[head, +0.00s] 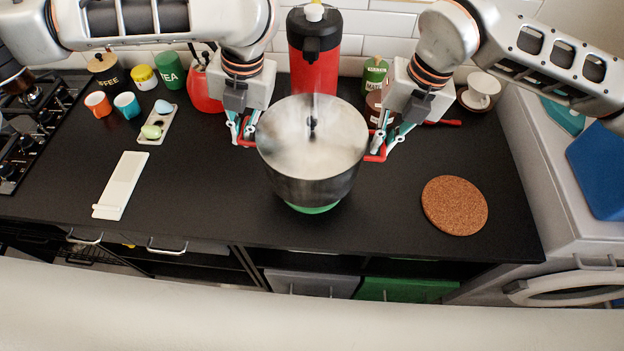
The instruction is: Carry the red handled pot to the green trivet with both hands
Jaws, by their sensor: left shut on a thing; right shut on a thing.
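The steel pot (310,150) with a lid and red side handles is in the middle of the head view, upright. Its base is over the green trivet (315,209), which shows only as a thin green edge below the pot. I cannot tell whether the pot touches the trivet or is slightly above it. My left gripper (243,137) is shut on the pot's left red handle. My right gripper (381,150) is shut on the pot's right red handle.
A round cork mat (454,205) lies to the right, and a white rest (121,185) lies to the left. A red flask (314,55) stands behind the pot. Cups, canisters and an egg tray (157,124) are at the back left. The gas hob (30,125) is at far left.

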